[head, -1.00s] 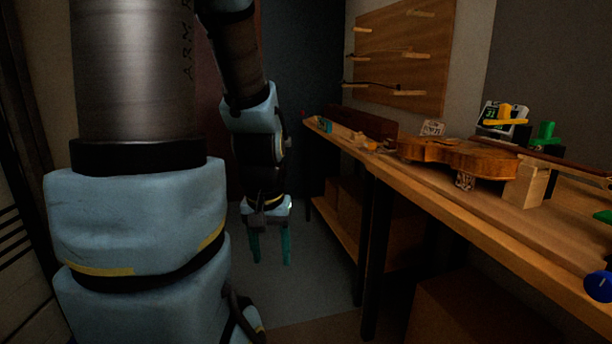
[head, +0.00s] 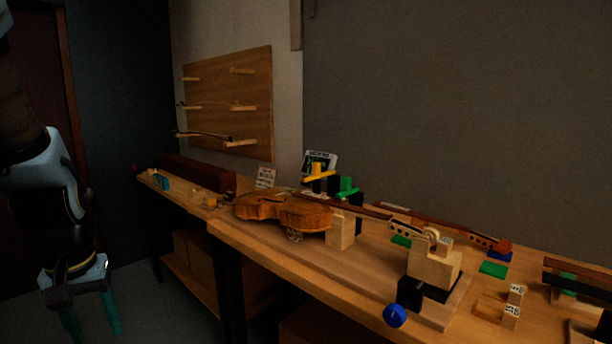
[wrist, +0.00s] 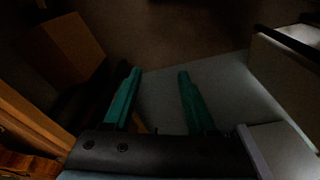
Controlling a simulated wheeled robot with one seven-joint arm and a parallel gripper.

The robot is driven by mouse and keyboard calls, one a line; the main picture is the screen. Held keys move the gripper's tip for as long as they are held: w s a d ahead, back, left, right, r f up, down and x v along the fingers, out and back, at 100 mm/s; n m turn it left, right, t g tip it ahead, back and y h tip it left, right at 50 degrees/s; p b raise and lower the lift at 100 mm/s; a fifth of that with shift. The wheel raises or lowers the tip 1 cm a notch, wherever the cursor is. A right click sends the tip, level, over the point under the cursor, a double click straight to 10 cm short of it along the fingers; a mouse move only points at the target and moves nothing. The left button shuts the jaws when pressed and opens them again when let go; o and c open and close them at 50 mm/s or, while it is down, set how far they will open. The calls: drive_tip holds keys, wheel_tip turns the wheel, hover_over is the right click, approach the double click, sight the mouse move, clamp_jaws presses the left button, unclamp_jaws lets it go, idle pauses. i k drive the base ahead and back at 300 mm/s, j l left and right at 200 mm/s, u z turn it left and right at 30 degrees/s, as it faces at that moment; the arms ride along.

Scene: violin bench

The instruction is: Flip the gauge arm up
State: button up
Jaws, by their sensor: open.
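A yellow bar (head: 319,175) sits on a dark post at the back of the bench, beside a small display card. A green piece (head: 348,188) stands just right of it. I cannot tell for certain which of these is the gauge arm. The yellow bar looks roughly level. My gripper (head: 92,318) hangs at the lower left in the head view, off the bench and well away from both pieces. In the wrist view its two teal fingers (wrist: 160,78) are apart with nothing between them, above the floor.
A long wooden bench (head: 265,250) runs along the wall. A violin (head: 285,211) lies on it beside a wooden block (head: 341,230). A wooden fixture (head: 434,264) with a blue knob (head: 395,316) stands nearer. A bow rack (head: 228,105) hangs on the wall. The floor left of the bench is clear.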

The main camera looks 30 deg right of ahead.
sight(316, 166)
drive_tip(key=i+l, duration=0.15)
drive_tip(key=i, duration=0.65)
drive_tip(key=i+l, duration=0.15)
drive_tip(key=i, duration=0.6)
drive_tip(key=i+l+z, duration=0.1)
drive_tip(key=i, duration=0.7)
